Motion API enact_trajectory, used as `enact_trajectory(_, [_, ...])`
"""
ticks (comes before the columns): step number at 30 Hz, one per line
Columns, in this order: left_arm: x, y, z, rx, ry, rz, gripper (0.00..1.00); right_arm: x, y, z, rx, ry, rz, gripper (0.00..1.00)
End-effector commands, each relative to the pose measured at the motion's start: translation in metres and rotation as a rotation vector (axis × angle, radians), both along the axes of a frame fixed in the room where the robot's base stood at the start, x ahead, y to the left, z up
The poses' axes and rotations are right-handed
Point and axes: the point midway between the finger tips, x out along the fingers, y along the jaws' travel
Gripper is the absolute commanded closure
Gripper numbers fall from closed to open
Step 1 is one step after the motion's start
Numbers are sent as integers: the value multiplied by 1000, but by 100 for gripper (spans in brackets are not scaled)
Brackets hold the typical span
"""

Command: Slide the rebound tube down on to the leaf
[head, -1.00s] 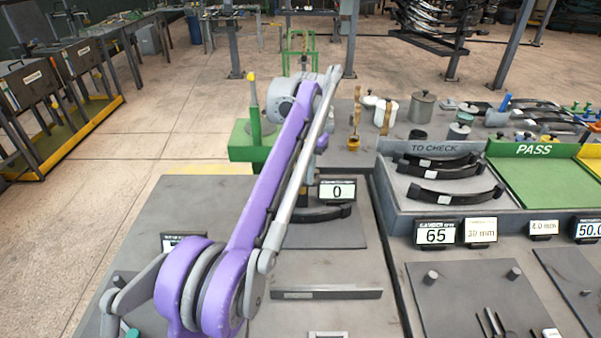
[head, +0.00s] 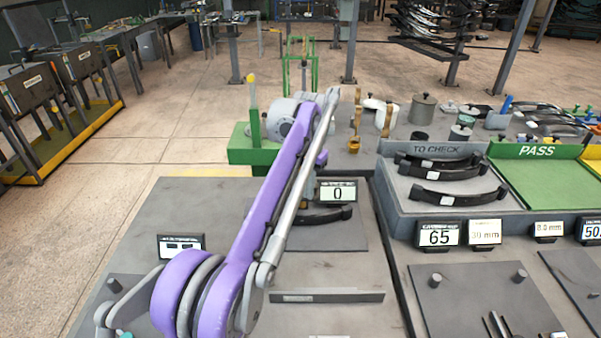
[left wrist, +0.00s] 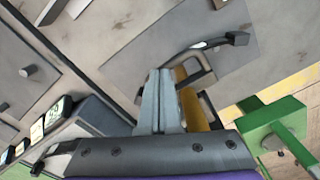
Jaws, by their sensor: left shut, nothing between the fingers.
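In the head view my arm hides this spot. My right gripper is not in view.
A readout showing 0 (head: 336,192) stands by the leaf. A low bar (head: 327,296) lies nearer me. The TO CHECK tray (head: 398,197) holds several dark leaves; the green PASS tray (head: 540,185) is beside it. A green stand (head: 246,148) is behind my arm.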

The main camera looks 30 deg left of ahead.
Motion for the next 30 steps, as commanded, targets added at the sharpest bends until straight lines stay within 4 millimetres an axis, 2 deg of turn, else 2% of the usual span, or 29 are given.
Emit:
enact_trajectory(23, [0, 0, -40, -1, 0, 0, 100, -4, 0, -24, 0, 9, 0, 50])
enact_trajectory(30, [0, 0, -32, 0, -1, 0, 100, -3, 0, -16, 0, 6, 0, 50])
